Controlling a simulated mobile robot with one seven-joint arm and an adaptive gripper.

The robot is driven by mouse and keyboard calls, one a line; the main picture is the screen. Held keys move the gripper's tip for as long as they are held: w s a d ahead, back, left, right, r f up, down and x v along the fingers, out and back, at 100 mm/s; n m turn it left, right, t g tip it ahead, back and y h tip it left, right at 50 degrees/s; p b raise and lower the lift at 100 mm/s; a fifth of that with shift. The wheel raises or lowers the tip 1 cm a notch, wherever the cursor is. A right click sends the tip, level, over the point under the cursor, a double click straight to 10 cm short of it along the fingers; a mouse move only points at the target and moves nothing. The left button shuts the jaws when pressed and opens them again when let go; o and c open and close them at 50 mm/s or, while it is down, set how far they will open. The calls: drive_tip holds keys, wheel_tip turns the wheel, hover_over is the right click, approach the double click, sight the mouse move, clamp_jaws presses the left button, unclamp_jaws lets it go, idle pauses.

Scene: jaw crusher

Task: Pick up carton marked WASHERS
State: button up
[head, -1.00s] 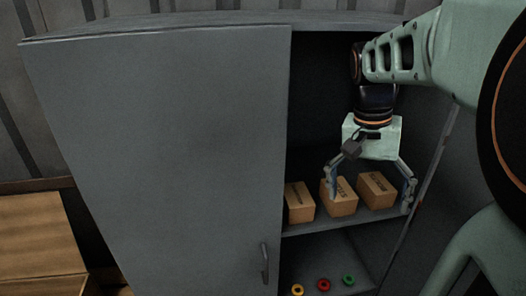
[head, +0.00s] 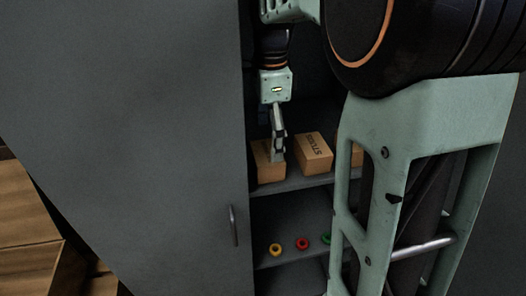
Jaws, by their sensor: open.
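Three brown cartons stand in a row on the cabinet's upper shelf. My gripper (head: 278,152) points down at the left carton (head: 265,172), its fingers seen edge-on and overlapping that carton in the view. It is open, and I cannot tell whether the fingers touch the carton. The left carton's marking is hidden or too dark to read. The middle carton (head: 314,151) has dark lettering that seems to read STUDS. The right carton (head: 345,153) is mostly hidden behind my arm, and its marking does not show. I cannot read WASHERS on any of them.
The closed left cabinet door (head: 130,110) with its handle (head: 233,226) borders the opening close to my gripper. A lower shelf holds a yellow ring (head: 275,250), a red ring (head: 302,244) and a green ring (head: 326,239). Cardboard boxes (head: 30,205) stand at the far left.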

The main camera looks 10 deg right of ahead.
sight(267, 151)
drive_tip(key=f, duration=0.6)
drive_tip(key=shift+a, duration=0.25)
drive_tip(key=shift+c, duration=0.5)
drive_tip(key=c, duration=1.6)
drive_tip(key=shift+w+r+p, duration=0.1)
drive_tip(key=shift+r+p, duration=0.15)
drive_tip(key=shift+p, duration=0.1)
drive_tip(key=shift+c, duration=0.2)
